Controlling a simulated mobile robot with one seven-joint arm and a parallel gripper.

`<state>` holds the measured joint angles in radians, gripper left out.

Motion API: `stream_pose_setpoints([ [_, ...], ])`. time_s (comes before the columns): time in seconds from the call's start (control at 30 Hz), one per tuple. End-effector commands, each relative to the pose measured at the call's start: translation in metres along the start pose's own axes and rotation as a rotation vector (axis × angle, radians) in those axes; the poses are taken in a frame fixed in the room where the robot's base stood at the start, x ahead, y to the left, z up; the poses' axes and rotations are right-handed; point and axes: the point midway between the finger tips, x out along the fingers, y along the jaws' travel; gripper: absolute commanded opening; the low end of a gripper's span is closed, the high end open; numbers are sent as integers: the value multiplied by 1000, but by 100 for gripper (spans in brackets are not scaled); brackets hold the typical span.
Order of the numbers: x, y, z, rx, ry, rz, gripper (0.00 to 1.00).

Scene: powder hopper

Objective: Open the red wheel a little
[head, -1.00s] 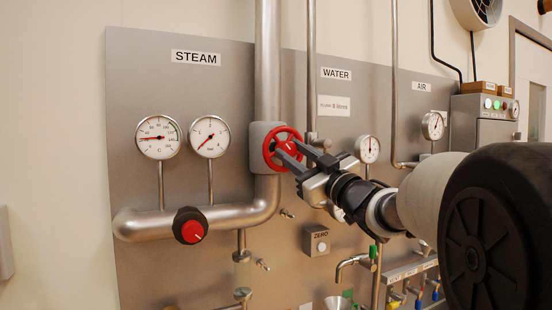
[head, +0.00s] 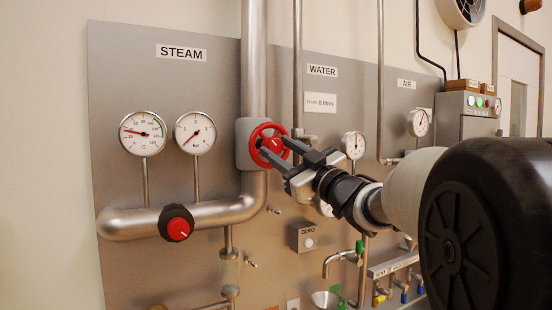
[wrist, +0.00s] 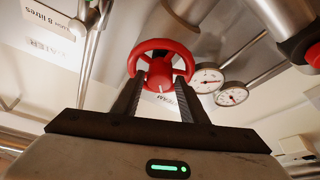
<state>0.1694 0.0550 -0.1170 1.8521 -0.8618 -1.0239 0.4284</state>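The red wheel (head: 268,146) is a spoked handwheel on a grey valve block (head: 243,132) on the steam pipe. My gripper (head: 272,148) reaches it from the right and front, with its two fingertips at the wheel's middle. In the wrist view the red wheel (wrist: 161,48) stands beyond the fingers, and my gripper (wrist: 160,82) has one finger on each side of the hub. The fingers are partly apart and appear shut on the wheel's middle; the exact contact is hidden. The left steam gauge (head: 143,133) has its needle pointing left and slightly up; the right one's (head: 194,132) points down-left.
A black knob with a red face (head: 175,222) sits on the steam pipe at lower left. A ZERO button box (head: 306,237), a tap (head: 340,258) and water and air pipes stand right of the wheel. The panel in front of the gauges is clear.

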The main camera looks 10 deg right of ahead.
Motion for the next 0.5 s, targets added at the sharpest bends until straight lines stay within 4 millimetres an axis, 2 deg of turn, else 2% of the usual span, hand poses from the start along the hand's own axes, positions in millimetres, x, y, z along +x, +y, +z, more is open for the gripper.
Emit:
stream_pose_setpoints([
  [0.17, -24, 1, 0, -1, -2, 2, 39],
  [0.5, -107, 2, 0, -1, -2, 5, 39],
])
